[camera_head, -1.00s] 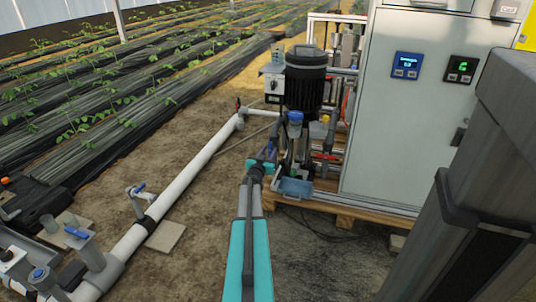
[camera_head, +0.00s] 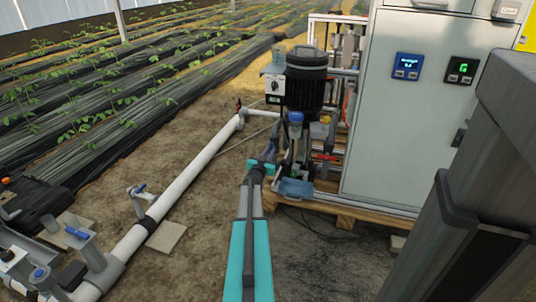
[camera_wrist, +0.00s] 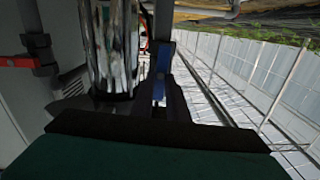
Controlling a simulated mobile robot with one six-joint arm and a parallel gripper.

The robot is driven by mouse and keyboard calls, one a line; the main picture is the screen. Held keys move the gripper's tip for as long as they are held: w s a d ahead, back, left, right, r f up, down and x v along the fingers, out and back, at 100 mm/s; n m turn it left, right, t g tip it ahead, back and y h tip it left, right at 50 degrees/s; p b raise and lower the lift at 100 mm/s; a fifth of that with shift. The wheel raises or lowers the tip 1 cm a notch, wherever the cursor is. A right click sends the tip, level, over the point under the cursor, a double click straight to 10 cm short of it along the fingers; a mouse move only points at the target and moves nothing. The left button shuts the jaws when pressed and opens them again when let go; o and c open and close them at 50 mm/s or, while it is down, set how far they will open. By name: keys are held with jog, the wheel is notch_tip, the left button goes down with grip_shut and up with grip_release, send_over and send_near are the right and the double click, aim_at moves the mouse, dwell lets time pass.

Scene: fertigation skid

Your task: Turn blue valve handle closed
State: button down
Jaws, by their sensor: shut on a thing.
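The blue valve handle (camera_wrist: 159,90) is between the dark fingers of my gripper (camera_wrist: 160,100) in the wrist view, and the fingers are shut on it. In the head view my gripper (camera_head: 268,155) is at the far end of my teal arm, at the pump's left side. The handle's blue shows only as a small patch there, and the fingers and wrist hide most of it. The valve body cannot be made out.
A black pump (camera_head: 305,82) stands close to the right of my gripper, beside a grey control cabinet (camera_head: 412,120). A white pipe (camera_head: 185,172) with other blue-handled valves (camera_head: 78,233) runs along the left. Bare soil lies between.

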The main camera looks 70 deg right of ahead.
jog(key=shift+s+d+f+m+b, duration=0.15)
jog(key=shift+m+b, duration=0.85)
jog(key=shift+m, duration=1.85)
jog(key=shift+s+a+f+m+b, duration=0.1)
jog(key=shift+s+m+b, duration=0.2)
jog(key=shift+m+b, duration=1.65)
jog(key=shift+s+d+f+m+b, duration=0.1)
jog(key=shift+s+m, duration=0.1)
jog(key=shift+m, duration=3.6)
jog(key=c, duration=1.8)
grip_release()
jog(key=shift+o, duration=0.4)
jog(key=shift+w, duration=0.1)
